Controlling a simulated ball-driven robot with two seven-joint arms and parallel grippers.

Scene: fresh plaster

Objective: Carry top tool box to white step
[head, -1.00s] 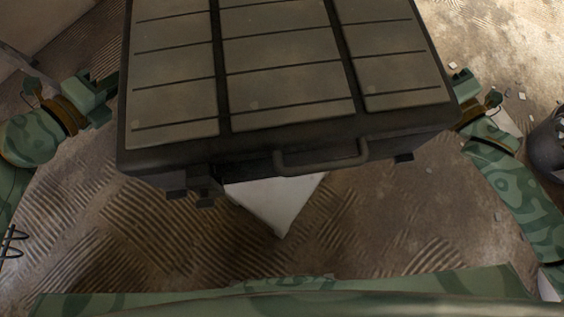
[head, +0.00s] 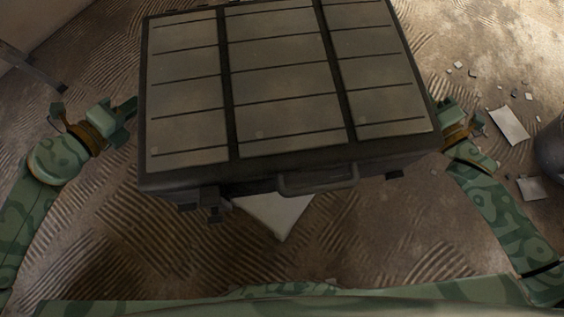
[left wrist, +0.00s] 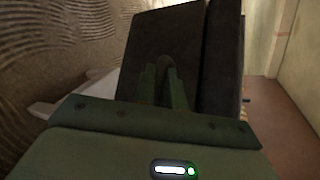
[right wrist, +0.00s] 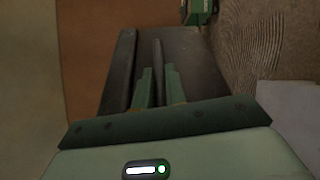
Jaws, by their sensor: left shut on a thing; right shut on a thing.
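The tool box (head: 290,90) is a large dark case with a ribbed grey-brown lid and a front handle. It looks roughly level between my two grippers. My left gripper (head: 130,108) is shut on its left side; in the left wrist view its fingers (left wrist: 165,88) close at a grip there. My right gripper (head: 444,106) is shut on its right side, and the right wrist view shows those fingers (right wrist: 160,86) against the side wall. A white surface (head: 275,212), apparently the white step, shows one corner below the box's front edge. The box hides the rest.
The floor (head: 90,240) is brown with combed ridges. At right lie pale sheets (head: 509,125) and small scattered chips, beside a dark round container (head: 552,145). A dark leg-like piece (head: 35,68) stands at the upper left. The floor in front of the box looks clear.

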